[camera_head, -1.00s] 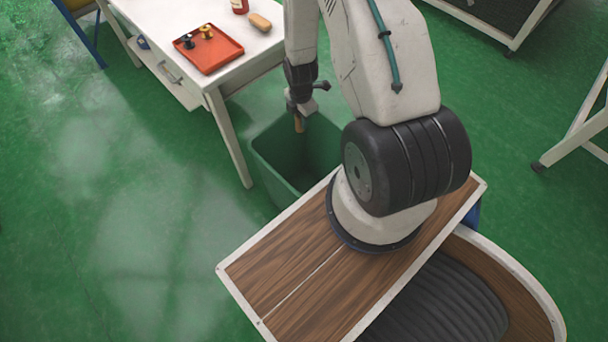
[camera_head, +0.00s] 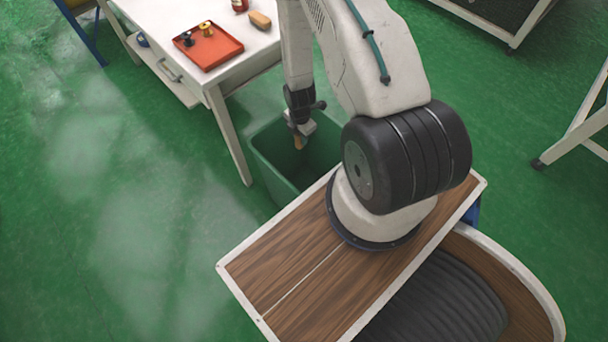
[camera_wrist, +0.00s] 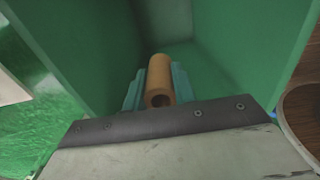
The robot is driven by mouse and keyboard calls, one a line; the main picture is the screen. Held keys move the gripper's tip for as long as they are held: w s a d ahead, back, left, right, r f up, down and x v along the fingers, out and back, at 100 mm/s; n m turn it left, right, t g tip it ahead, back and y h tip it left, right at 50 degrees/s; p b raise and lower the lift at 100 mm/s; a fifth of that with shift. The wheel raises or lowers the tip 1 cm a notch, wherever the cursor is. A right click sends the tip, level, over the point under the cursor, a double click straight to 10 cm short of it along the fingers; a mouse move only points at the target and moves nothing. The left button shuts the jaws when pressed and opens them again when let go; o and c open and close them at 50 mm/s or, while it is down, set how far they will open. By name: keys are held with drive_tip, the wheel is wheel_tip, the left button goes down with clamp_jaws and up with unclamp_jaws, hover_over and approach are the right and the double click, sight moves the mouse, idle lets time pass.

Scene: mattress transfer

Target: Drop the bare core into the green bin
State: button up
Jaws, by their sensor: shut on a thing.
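The bare core, a tan hollow tube (camera_wrist: 160,78), is held between the teal fingers of my gripper (camera_wrist: 158,88) in the wrist view. My gripper (camera_head: 299,136) is shut on it. In the head view the core (camera_head: 299,143) shows as a small brown piece below my gripper. The green bin (camera_head: 268,168) stands on the floor beside the white table. My gripper and the core are over the bin's opening. In the wrist view the bin's green walls (camera_wrist: 240,45) surround the core on the left, far and right sides. No other thing shows inside the bin.
The table leg (camera_head: 230,135) is close to the bin's left side. White frames stand at the right.

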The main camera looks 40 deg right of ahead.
drive_tip(key=o, duration=1.1)
drive_tip(key=shift+c, duration=0.2)
wheel_tip(320, 180, up, 8)
drive_tip(key=shift+f, duration=0.1)
